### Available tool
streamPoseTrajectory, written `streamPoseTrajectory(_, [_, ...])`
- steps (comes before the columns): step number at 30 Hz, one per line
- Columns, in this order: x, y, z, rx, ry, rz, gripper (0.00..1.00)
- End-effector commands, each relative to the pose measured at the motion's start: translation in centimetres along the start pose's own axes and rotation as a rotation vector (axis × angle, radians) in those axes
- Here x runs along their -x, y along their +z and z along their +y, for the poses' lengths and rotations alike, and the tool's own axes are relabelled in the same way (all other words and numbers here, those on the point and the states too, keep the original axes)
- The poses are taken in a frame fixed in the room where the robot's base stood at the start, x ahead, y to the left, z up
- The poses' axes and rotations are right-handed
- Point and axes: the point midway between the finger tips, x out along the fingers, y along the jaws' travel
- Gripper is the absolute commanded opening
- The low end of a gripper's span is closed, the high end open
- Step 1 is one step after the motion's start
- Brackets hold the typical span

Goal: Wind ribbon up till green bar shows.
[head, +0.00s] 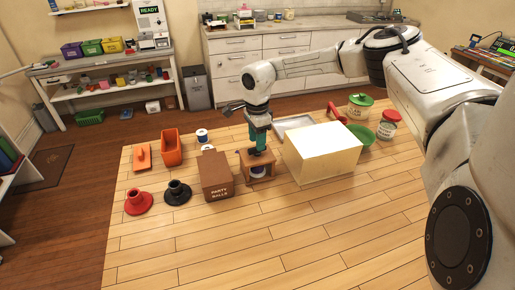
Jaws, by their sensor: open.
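The gripper is open. A blue and white round thing, perhaps a spool (258,171), sits inside the stand under its top. I cannot make out a ribbon or a green bar on it. A crank or knob on top, if any, is hidden by my gripper.
The front planks are clear.

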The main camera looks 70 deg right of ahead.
Motion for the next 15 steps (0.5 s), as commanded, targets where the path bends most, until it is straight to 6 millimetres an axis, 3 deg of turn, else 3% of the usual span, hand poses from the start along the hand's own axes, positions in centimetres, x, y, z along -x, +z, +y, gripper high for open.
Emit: streamPoseTrajectory(15, [-2.3,0.0,0.0,-0.003,0.000,-0.001,0.44])
